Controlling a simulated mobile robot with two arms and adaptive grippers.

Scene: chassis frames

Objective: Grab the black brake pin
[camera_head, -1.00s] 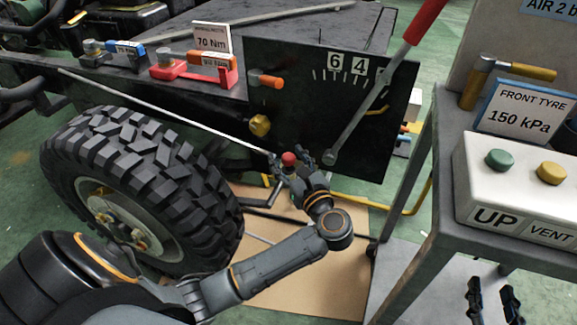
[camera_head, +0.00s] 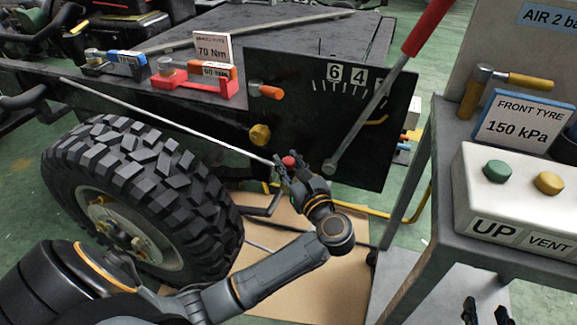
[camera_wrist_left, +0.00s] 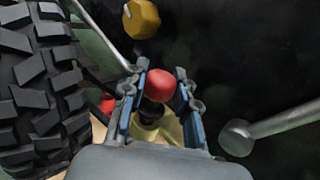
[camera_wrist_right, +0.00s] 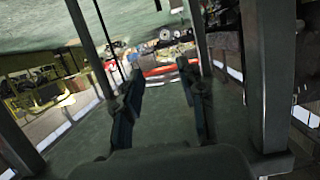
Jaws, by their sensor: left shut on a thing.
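A red knob (camera_wrist_left: 162,88) on a dark stem (camera_wrist_left: 150,112) sits between the fingers of my left gripper (camera_wrist_left: 158,100) in the left wrist view. I take this dark, red-topped part to be the black brake pin. In the head view my left gripper (camera_head: 288,172) is at the lower left corner of the black panel (camera_head: 300,120), with the red knob (camera_head: 289,161) showing between its fingers. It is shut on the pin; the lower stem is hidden. My right gripper (camera_wrist_right: 165,105) is open and empty in the right wrist view. Its fingertips (camera_head: 484,309) just show at the head view's bottom edge.
A large tyre (camera_head: 140,190) stands left of my left gripper. A yellow knob (camera_head: 260,134) and a thin rod (camera_head: 165,122) are close above it. A lever with a red handle (camera_head: 425,27) crosses the panel. A grey stand with a white button box (camera_head: 515,200) is on the right.

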